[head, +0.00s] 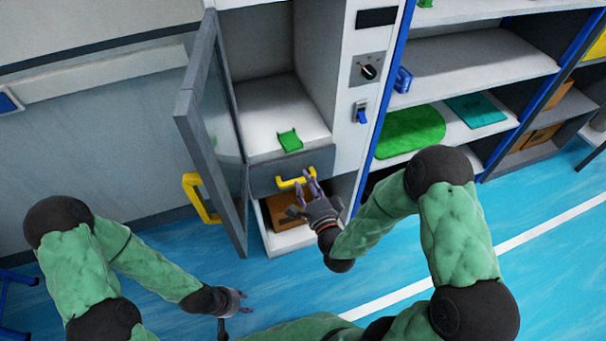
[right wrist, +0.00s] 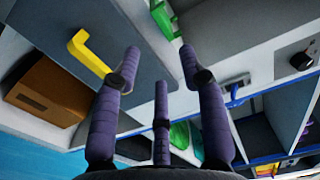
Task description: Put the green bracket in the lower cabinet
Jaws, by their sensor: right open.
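The green bracket (head: 290,140) lies on the white floor of the cabinet compartment behind the open glass door, near its front edge. It also shows at the top of the right wrist view (right wrist: 163,16). Below it is a grey drawer front with a yellow handle (head: 291,182). Under that, an open lower compartment holds a brown box (head: 287,210). My right gripper (head: 309,180) is open and empty in front of the drawer, below and right of the bracket, not touching it. My left gripper (head: 241,302) hangs low over the floor; its finger state is unclear.
The glass door (head: 213,125) stands open to the left, with a yellow handle (head: 203,199). Right of the cabinet, a panel carries a black knob (head: 369,71) and a blue switch (head: 361,112). Farther right, shelves hold a green mat (head: 411,132). The blue floor ahead is clear.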

